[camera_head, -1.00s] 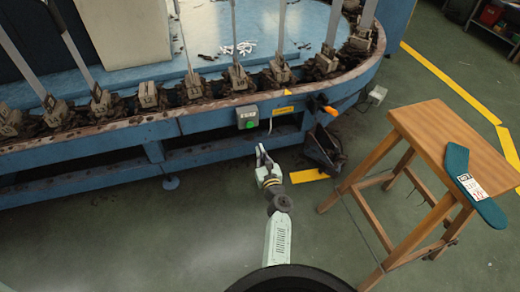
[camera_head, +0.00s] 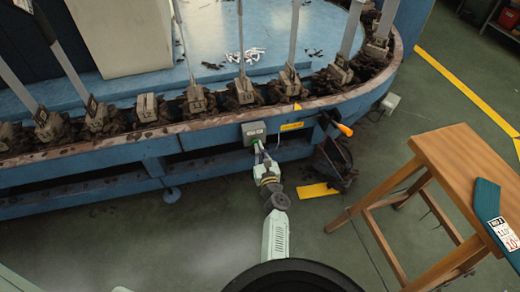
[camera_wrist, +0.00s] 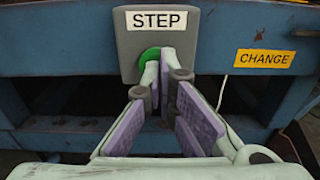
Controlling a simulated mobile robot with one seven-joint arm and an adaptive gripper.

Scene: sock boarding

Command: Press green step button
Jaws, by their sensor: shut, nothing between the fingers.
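The green step button (camera_wrist: 149,56) sits on a grey box (camera_wrist: 130,66) with a white STEP label (camera_wrist: 157,20), fixed to the front of the blue machine. The box also shows in the head view (camera_head: 252,129). My gripper (camera_wrist: 157,72) is shut and empty. Its fingertips are right at the button and hide its middle and right side; a green edge shows on the left. In the head view my gripper (camera_head: 261,151) reaches up to the lower part of the box. I cannot tell whether the button is pushed in.
A yellow CHANGE label (camera_wrist: 265,61) and an orange-tipped handle (camera_head: 343,129) are to the right of the box. A wooden stool (camera_head: 455,165) with a teal sock (camera_head: 488,205) stands at the right.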

